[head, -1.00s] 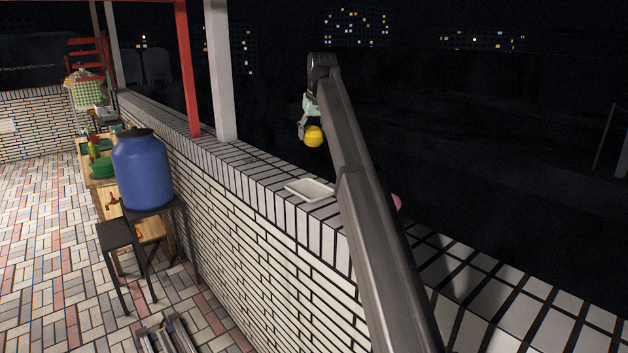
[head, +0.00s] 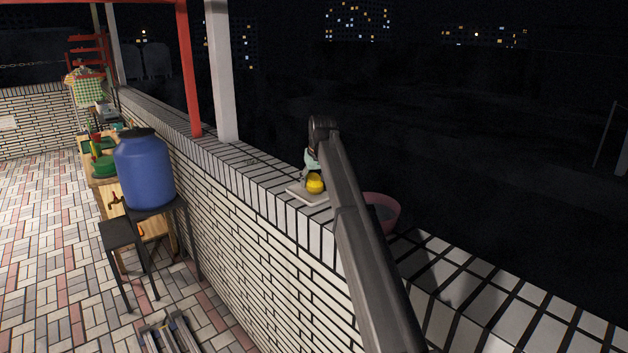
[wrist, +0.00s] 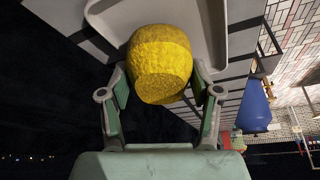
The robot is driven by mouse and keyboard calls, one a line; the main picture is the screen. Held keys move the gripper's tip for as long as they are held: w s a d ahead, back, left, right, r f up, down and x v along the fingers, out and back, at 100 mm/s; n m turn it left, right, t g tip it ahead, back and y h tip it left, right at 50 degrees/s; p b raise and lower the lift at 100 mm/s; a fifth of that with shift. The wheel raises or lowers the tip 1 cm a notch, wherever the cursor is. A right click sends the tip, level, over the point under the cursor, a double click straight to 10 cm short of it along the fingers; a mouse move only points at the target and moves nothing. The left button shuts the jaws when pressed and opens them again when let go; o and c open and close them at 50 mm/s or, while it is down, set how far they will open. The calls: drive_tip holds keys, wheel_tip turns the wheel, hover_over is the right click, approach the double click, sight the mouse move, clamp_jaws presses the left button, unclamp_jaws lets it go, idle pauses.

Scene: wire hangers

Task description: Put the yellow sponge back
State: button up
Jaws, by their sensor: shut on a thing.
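The yellow sponge (head: 315,184) is a rounded, rough-surfaced lump. My gripper (head: 309,178) is shut on it, low over the wall top. In the wrist view the sponge (wrist: 160,62) sits between the two fingers of my gripper (wrist: 160,85). A white shallow tray (head: 299,196) lies on the tiled wall top, right at the sponge. In the wrist view the tray (wrist: 236,40) is behind the sponge, with its raised rim showing. I cannot tell whether the sponge touches the tray's floor.
A pink basin (head: 385,208) stands on the wall top right of my arm, partly hidden by it. A white post (head: 220,75) and a red post (head: 188,70) rise behind the tray. A blue barrel (head: 145,170) stands on a dark stand left of the wall.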

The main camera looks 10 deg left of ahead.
drive_tip(key=shift+f, duration=0.2)
drive_tip(key=shift+f, duration=0.15)
drive_tip(key=o, duration=1.2)
drive_tip(key=b+v, duration=0.2)
drive_tip(key=v, duration=1)
drive_tip(key=shift+b, duration=0.35)
